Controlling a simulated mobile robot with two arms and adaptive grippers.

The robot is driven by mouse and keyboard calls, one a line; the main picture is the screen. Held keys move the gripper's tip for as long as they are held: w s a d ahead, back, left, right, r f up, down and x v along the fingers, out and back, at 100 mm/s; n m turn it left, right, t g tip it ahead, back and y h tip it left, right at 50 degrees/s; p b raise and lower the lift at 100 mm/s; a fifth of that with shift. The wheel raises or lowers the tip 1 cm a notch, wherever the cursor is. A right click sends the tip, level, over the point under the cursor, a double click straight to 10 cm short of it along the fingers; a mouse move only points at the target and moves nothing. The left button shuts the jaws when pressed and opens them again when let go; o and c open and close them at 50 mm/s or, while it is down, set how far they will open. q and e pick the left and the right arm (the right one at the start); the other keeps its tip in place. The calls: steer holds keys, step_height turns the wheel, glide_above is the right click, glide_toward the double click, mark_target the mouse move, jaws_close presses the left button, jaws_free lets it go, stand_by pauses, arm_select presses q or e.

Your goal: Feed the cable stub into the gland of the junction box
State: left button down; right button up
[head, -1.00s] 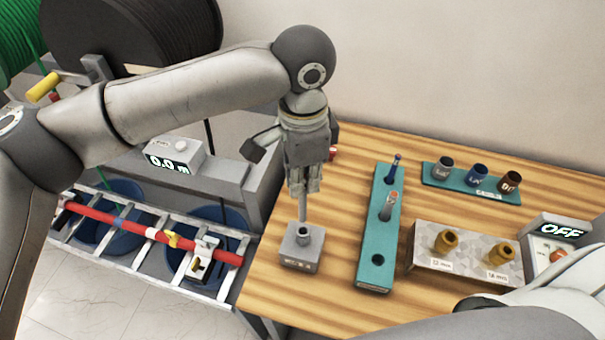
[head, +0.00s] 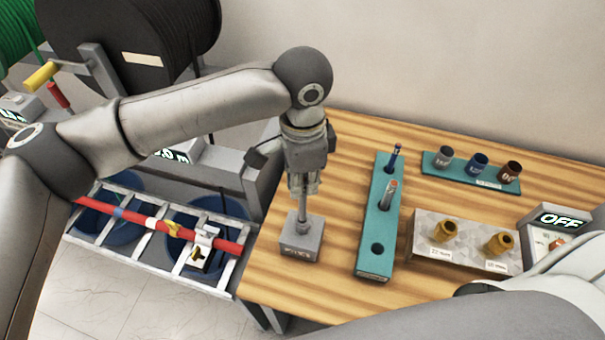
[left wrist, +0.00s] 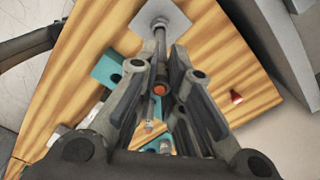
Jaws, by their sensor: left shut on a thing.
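My left gripper (head: 303,190) is shut on a thin grey cable stub (head: 301,208) and holds it upright above the junction box (head: 301,248). The stub's lower end meets the gland on the box's top; how far in it sits cannot be told. In the left wrist view the stub (left wrist: 160,50) runs between the fingers (left wrist: 165,85) to the pale box (left wrist: 172,14), with its orange-cored near end facing the camera. My right gripper is out of view.
A teal rack (head: 369,262) right of the box holds two other stubs and has one empty hole. Behind it stands a teal holder (head: 432,168) with several cups. A grey block (head: 462,259) bears two brass glands. An OFF display (head: 560,220) stands far right.

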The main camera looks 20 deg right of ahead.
mark_target(302, 208)
arm_select(q)
steer(key=shift+f+b, duration=1.35)
steer(key=shift+f, duration=2.5)
steer(key=shift+f+b, duration=0.3)
steer(key=shift+f, duration=0.6)
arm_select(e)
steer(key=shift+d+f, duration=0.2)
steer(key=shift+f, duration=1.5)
arm_select(q)
steer(key=c, duration=1.5)
jaws_free()
steer(key=shift+o, duration=0.2)
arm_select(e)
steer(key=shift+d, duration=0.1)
